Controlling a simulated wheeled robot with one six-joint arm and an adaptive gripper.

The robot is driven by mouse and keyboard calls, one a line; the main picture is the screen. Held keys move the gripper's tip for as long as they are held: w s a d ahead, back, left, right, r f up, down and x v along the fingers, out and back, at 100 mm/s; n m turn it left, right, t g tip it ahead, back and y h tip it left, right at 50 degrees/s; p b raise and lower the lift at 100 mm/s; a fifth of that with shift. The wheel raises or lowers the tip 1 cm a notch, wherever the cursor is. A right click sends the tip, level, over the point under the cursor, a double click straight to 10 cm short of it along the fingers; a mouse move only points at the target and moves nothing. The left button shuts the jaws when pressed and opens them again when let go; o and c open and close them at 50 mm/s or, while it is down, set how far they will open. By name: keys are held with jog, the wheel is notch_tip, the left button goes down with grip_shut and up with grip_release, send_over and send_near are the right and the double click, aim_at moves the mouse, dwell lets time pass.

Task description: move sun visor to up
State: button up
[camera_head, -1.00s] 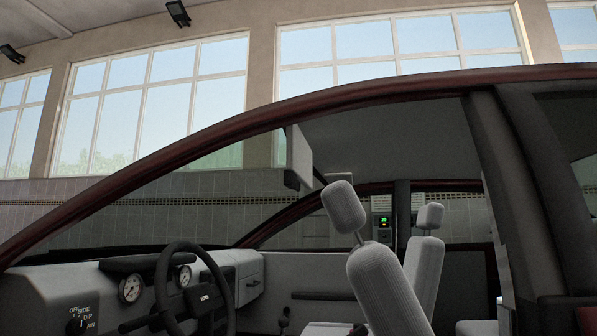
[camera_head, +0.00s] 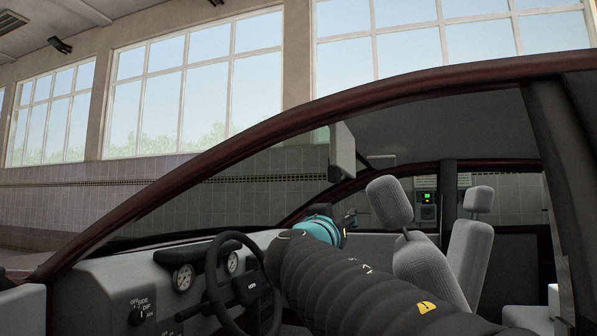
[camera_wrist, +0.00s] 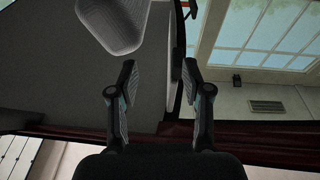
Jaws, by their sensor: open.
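The sun visor (camera_head: 343,151) is a pale grey panel hanging down from the front edge of the car roof, in the upper middle of the head view. My gripper (camera_head: 348,221) is inside the car, below the visor and apart from it, behind the steering wheel as seen from the head. In the wrist view my gripper (camera_wrist: 160,78) has its two dark fingers spread with no object held between them.
The steering wheel (camera_head: 244,284) and dashboard (camera_head: 105,290) lie left of my arm. The near seat headrest (camera_head: 389,202) is close on the right. The roof frame (camera_head: 240,138) arches above. A pale ribbed rounded shape (camera_wrist: 113,22), likely a headrest, shows in the wrist view.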

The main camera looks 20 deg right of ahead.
aim_at(332, 171)
notch_tip(332, 171, up, 6)
jog(key=w+a+t, duration=0.2)
jog(key=p+x, duration=0.2)
jog(key=x, duration=0.2)
jog(key=p+x, duration=0.2)
jog(key=x, duration=0.2)
jog(key=r+p+x, duration=0.1)
jog(key=p+x, duration=0.1)
jog(key=x, duration=0.2)
jog(key=shift+w+r, duration=0.2)
jog(key=shift+w+d+r, duration=0.1)
jog(key=shift+w+d, duration=0.15)
jog(key=shift+w, duration=0.2)
jog(key=shift+t, duration=0.3)
grip_shut()
